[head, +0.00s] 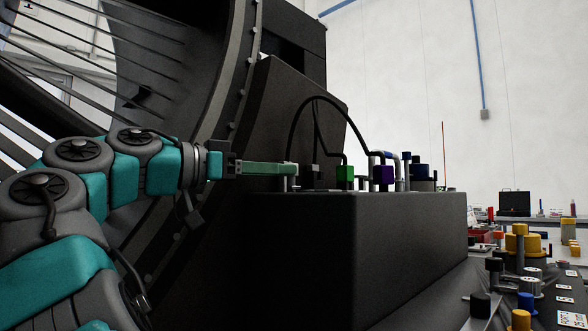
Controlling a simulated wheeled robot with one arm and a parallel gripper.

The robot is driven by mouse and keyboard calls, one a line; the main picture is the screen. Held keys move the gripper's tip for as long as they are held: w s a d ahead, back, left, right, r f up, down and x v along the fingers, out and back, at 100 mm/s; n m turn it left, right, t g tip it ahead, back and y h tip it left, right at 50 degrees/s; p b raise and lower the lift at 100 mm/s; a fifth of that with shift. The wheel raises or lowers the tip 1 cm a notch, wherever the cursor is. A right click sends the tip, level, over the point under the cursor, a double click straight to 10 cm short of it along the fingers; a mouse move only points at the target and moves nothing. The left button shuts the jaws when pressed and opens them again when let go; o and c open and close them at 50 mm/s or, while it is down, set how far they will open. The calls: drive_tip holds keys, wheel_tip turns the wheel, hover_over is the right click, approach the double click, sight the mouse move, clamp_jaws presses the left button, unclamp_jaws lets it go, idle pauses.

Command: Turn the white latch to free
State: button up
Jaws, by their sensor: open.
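My arm reaches in from the left. My gripper (290,169) is open, its long green fingers seen side-on above the left part of the dark box's top. A small pale upright piece (290,183) stands at the fingertips; it may be the white latch, but it is too small and too covered to be sure. I cannot tell whether the fingers touch it or stand around it. Which way the latch is turned does not show.
The dark box (355,250) carries a green block (345,174), a purple block (384,175) and a black looping cable (318,99). The large round engine casing (222,100) rises behind my arm. A bench at right holds several yellow-capped parts (516,243).

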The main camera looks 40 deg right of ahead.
drive_tip(key=shift+w+a, duration=0.15)
drive_tip(key=shift+a, duration=0.65)
drive_tip(key=shift+o, duration=0.3)
drive_tip(key=shift+o, duration=1.2)
drive_tip(key=shift+s+r+n+t+b, duration=0.3)
drive_tip(key=shift+s+n+t+b, duration=0.25)
drive_tip(key=shift+t, duration=0.25)
drive_tip(key=n+t+b, duration=0.1)
drive_tip(key=t, duration=0.1)
drive_tip(key=s+n+t+b, duration=0.1)
drive_tip(key=n+t, duration=0.1)
drive_tip(key=t, duration=0.1)
drive_tip(key=n+t+b, duration=0.1)
drive_tip(key=n+t, duration=0.1)
drive_tip(key=shift+s+d+r+t+y, duration=0.2)
drive_tip(key=shift+s+d+t+y, duration=0.05)
drive_tip(key=shift+t+y, duration=0.05)
drive_tip(key=shift+x, duration=3.85)
